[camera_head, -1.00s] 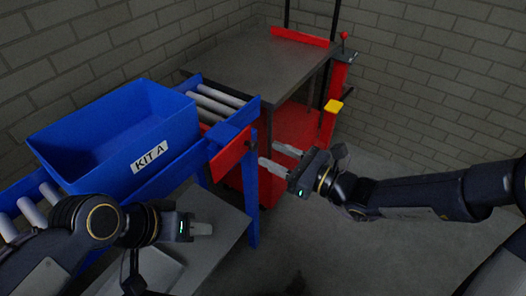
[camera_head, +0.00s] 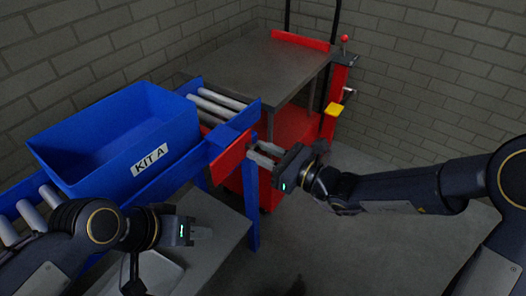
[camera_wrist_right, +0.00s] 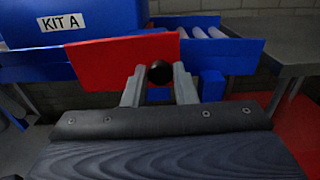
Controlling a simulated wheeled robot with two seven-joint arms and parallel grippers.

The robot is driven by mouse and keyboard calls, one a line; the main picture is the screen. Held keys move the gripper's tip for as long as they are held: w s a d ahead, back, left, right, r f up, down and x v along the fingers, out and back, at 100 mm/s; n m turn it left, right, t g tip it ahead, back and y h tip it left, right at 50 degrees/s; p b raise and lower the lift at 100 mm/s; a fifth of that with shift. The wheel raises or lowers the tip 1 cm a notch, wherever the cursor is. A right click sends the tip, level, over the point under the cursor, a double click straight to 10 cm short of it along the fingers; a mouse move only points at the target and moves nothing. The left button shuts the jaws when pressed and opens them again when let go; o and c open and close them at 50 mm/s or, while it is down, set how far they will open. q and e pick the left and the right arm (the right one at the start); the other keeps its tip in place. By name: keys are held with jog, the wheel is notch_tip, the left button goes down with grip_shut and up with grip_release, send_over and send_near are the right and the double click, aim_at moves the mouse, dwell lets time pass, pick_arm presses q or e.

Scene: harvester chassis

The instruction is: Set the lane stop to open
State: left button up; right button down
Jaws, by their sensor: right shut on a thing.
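The lane stop is a red plate (camera_head: 229,158) at the end of the blue roller lane. It also shows in the right wrist view (camera_wrist_right: 105,65), standing across part of the lane end, with a round black knob (camera_wrist_right: 158,73) at its right part. My right gripper (camera_head: 262,154) is at the plate's right end, its fingers shut on the knob; the fingers also show in the wrist view (camera_wrist_right: 158,85). My left gripper (camera_head: 203,233) is low in front of the lane, away from the stop; its finger opening cannot be made out.
A blue bin marked KIT A (camera_head: 115,140) sits on the lane's rollers behind the stop. The floor to the right is clear.

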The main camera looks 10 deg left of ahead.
jog(key=v, duration=1)
jog(key=shift+d+p, duration=0.35)
jog(key=shift+s, duration=0.1)
jog(key=c, duration=1.3)
grip_release()
jog(key=shift+o, duration=0.2)
jog(key=v, duration=0.7)
jog(key=shift+d+p, duration=0.35)
jog(key=shift+p, duration=0.1)
jog(key=shift+s, duration=0.15)
